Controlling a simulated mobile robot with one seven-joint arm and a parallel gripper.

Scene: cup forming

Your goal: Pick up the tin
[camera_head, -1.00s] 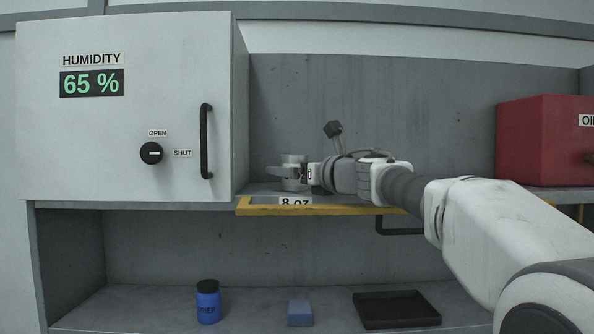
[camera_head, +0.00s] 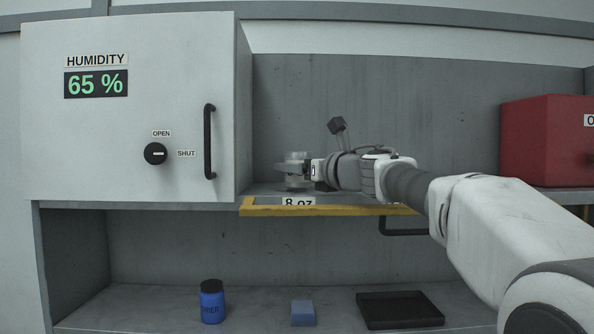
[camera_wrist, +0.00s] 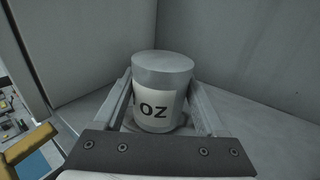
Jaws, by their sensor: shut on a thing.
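The tin (camera_head: 297,168) is a small grey-white cylinder with a flat top, upright on the shelf above the yellow-edged "8 oz" label. In the wrist view the tin (camera_wrist: 160,85) stands between the two fingers, its white label reading "OZ". My gripper (camera_head: 291,169) comes in from the right and is shut on the tin's sides; it also shows in the wrist view (camera_wrist: 165,105). A round base or ring shows around the tin's foot; I cannot tell whether the tin is clear of it.
A white humidity cabinet (camera_head: 130,110) with a black handle (camera_head: 209,142) stands close on the left. A red box (camera_head: 548,140) is at the right. On the lower shelf are a blue jar (camera_head: 212,301), a blue block (camera_head: 303,312) and a black tray (camera_head: 400,310).

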